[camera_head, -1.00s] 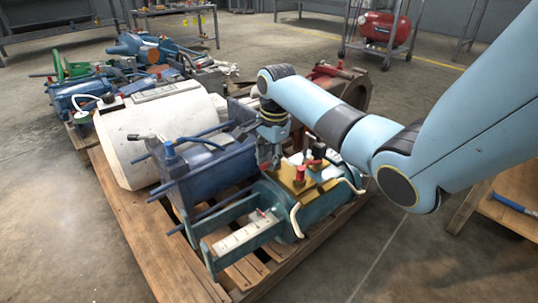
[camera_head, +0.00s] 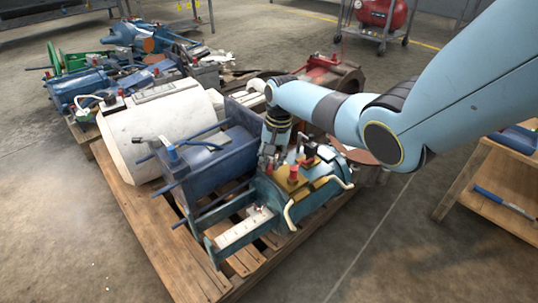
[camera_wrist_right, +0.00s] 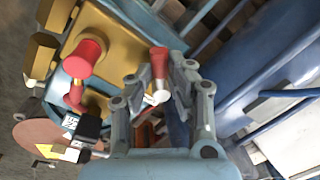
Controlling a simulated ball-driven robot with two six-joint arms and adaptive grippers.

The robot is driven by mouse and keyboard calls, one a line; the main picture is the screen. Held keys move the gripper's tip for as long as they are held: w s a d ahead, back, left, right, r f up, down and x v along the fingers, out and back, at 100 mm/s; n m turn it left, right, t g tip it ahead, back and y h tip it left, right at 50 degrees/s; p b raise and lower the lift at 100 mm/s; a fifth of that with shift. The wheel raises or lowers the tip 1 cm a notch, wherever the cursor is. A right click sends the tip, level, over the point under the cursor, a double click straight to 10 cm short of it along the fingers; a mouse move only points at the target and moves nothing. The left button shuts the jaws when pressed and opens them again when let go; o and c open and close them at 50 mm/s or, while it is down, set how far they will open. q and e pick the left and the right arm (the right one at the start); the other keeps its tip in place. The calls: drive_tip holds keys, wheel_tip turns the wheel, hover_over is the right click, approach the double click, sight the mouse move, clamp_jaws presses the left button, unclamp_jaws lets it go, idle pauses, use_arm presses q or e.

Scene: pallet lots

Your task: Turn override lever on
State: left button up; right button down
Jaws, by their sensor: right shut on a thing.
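A red-tipped lever (camera_wrist_right: 159,64) with a pale metal shaft stands between the fingers of my right gripper (camera_wrist_right: 158,82) in the right wrist view. The gripper is shut on it. The lever rises beside a gold plate (camera_wrist_right: 122,48) on a teal machine. In the head view my right gripper (camera_head: 268,160) points down at the machine's (camera_head: 262,196) back left end and hides the lever there. Another red knob (camera_wrist_right: 84,58) stands on the gold plate, apart from the fingers. I cannot tell which control is labelled override. My left gripper is out of view.
The teal machine lies on a wooden pallet (camera_head: 150,238) beside a blue machine (camera_head: 205,160) with rods and a white drum (camera_head: 160,130). Cream curved handles (camera_head: 289,216) and a black lever (camera_head: 310,148) stand near the gold plate. A wooden bench (camera_head: 470,190) stands right.

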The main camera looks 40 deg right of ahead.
drive_tip(key=n, duration=0.2)
drive_tip(key=shift+s+d+r+n+p, duration=0.1)
drive_tip(key=shift+s+d+n+p, duration=0.05)
drive_tip(key=shift+d+n+p, duration=0.2)
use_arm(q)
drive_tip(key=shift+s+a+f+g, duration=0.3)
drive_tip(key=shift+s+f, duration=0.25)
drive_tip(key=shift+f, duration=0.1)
use_arm(e)
drive_tip(key=shift+s+d+n+g, duration=0.1)
drive_tip(key=shift+d+n+g, duration=0.05)
drive_tip(key=shift+n, duration=0.55)
drive_tip(key=shift+s+d+n+g, duration=0.1)
drive_tip(key=shift+d+n+g, duration=0.05)
drive_tip(key=shift+n, duration=0.5)
drive_tip(key=c, duration=1.2)
unclamp_jaws()
drive_tip(key=shift+c, duration=0.2)
wheel_tip(320, 180, up, 12)
drive_tip(key=d, duration=0.1)
drive_tip(key=shift+s+d, duration=0.2)
